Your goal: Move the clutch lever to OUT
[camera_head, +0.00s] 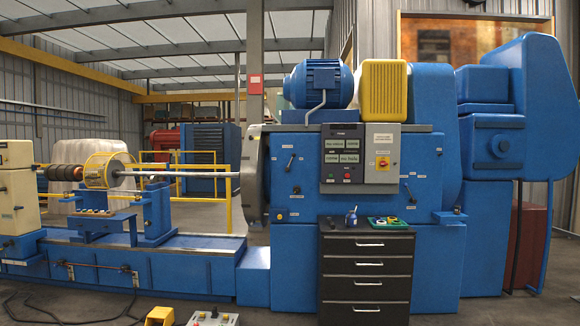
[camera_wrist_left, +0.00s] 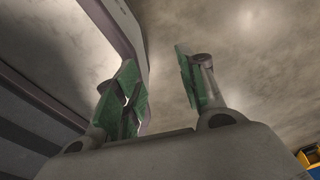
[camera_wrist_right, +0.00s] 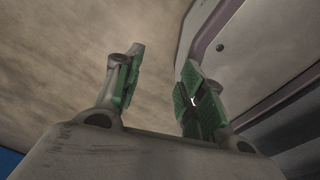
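A blue lathe headstock (camera_head: 295,205) stands at the centre of the head view. A small dark lever (camera_head: 290,162) sits on its upper left face, tilted. Another dark lever (camera_head: 410,194) sits right of the control panel, also tilted. Which one is the clutch lever, and any OUT marking, I cannot tell; the labels are too small to read. My left gripper (camera_wrist_left: 158,78) shows in the left wrist view, its green-padded fingers apart and empty. My right gripper (camera_wrist_right: 160,78) shows in the right wrist view, also open and empty. Neither gripper shows in the head view.
A dark drawer cabinet (camera_head: 366,288) stands before the headstock, with a small blue bottle (camera_head: 351,217) and a green tray (camera_head: 388,223) on top. A grey control panel (camera_head: 342,158) is above. A yellow pedal (camera_head: 160,316) and a control box (camera_head: 212,318) are on the floor.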

